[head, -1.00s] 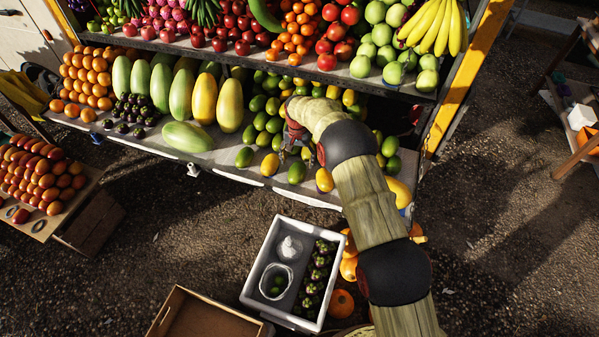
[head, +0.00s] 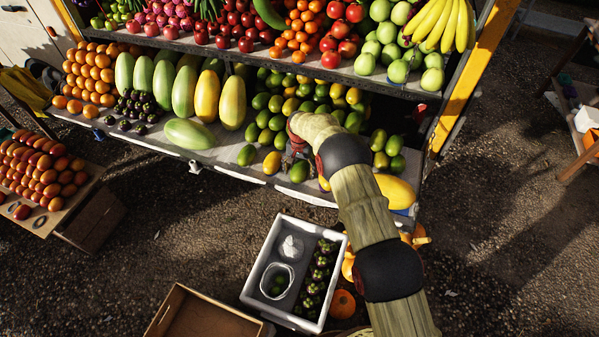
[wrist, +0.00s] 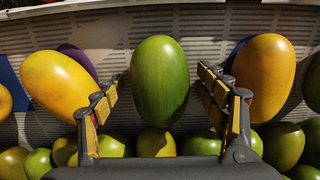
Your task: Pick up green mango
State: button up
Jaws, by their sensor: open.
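A green mango (wrist: 160,80) lies centred between the two fingers of my gripper (wrist: 160,84) in the wrist view. The fingers are open, one on each side, with a visible gap to the mango. In the head view this green mango (head: 299,172) appears at the front of the lower shelf, just below my gripper, whose fingers are mostly hidden there by my arm. A yellow mango (wrist: 58,84) lies to its left and another yellow mango (wrist: 264,73) to its right in the wrist view.
A heap of green mangoes (head: 268,120) lies behind on the lower shelf (head: 222,157). The upper shelf (head: 250,57) overhangs it. A yellow papaya (head: 230,104) stands to the left. A white crate (head: 251,281) sits on the ground in front.

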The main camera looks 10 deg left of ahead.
jog(key=shift+c, duration=0.9)
jog(key=c, duration=0.7)
jog(key=shift+c, duration=0.3)
